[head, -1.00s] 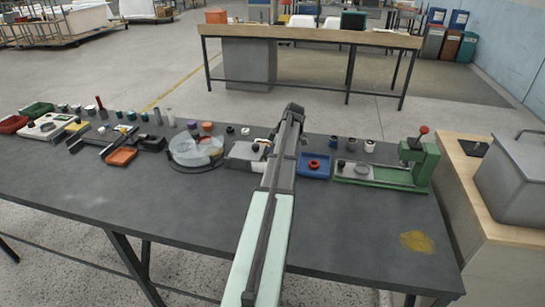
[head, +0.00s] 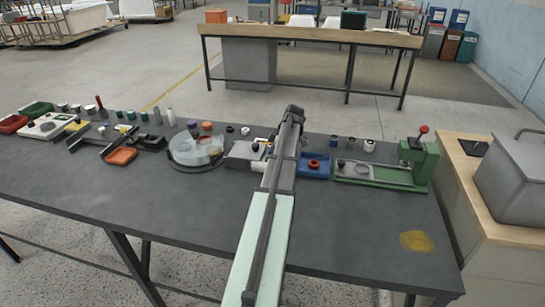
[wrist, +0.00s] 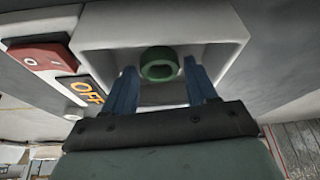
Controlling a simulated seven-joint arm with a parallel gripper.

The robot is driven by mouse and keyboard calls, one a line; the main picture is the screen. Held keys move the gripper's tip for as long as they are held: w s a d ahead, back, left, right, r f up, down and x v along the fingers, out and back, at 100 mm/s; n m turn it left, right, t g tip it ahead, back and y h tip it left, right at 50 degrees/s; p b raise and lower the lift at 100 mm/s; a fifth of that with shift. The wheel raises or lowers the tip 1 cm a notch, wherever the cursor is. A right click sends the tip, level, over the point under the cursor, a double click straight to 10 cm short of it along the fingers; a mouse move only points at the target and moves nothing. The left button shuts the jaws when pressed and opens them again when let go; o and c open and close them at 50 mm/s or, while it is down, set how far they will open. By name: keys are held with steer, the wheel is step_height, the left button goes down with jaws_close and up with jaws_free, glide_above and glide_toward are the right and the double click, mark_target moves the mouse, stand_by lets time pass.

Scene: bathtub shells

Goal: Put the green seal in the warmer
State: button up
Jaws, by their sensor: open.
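In the wrist view the green seal (wrist: 160,65) is a thick ring inside the recess of a pale box-shaped device (wrist: 222,24), which looks like the warmer. My gripper (wrist: 159,72) is open, with one blue finger on each side of the seal. The seal sits between the fingertips; I cannot tell whether either finger touches it. The device has a red rocker switch and a display reading OFF. In the head view my own arm hides the gripper's fingers, the seal and most of this device.
The dark table (head: 110,205) also holds a blue tray (head: 314,166) with a red ring and a green press (head: 420,165) on the right. A round clear-topped dish (head: 196,150) and an orange tray (head: 121,156) stand left. The table's front is mostly clear.

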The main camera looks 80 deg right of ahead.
steer(key=v, duration=1.1)
steer(key=shift+s+r, duration=0.2)
steer(key=shift+r, duration=0.15)
steer(key=shift+c, duration=0.4)
stand_by(0.3)
